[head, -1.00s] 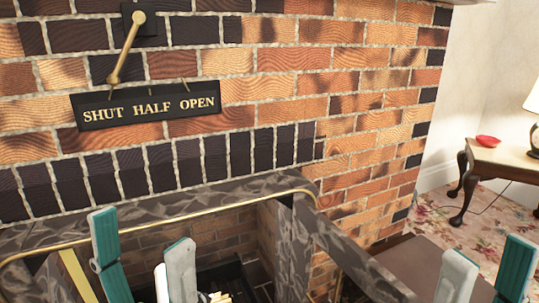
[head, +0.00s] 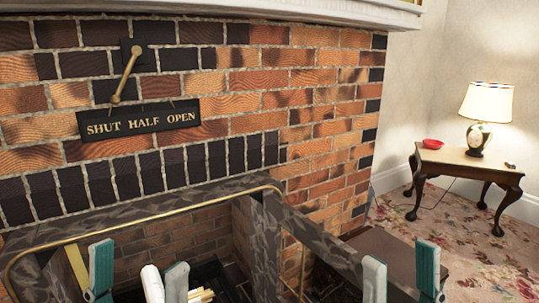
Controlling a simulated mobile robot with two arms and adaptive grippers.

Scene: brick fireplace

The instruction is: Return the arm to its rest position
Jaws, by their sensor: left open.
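My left gripper (head: 139,270) is at the lower left, in front of the fireplace opening. Its two teal and grey fingers stand upright and apart. My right gripper (head: 401,270) is at the lower right, in front of the dark hearth bench and the carpet. Its two fingers are also upright and apart, with nothing between them. The arms behind both grippers are below the picture edge. A white roll (head: 152,284) shows behind the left fingers, with pale sticks (head: 201,295) beside it in the fireplace; I see no grip on either.
A stone fireplace surround (head: 140,205) with a brass rail spans the lower left. The brick wall (head: 300,75) carries a brass lever (head: 126,75) and a dark sign (head: 138,120). A side table (head: 452,157) with a lamp (head: 486,105) and red bowl (head: 432,143) stands at right.

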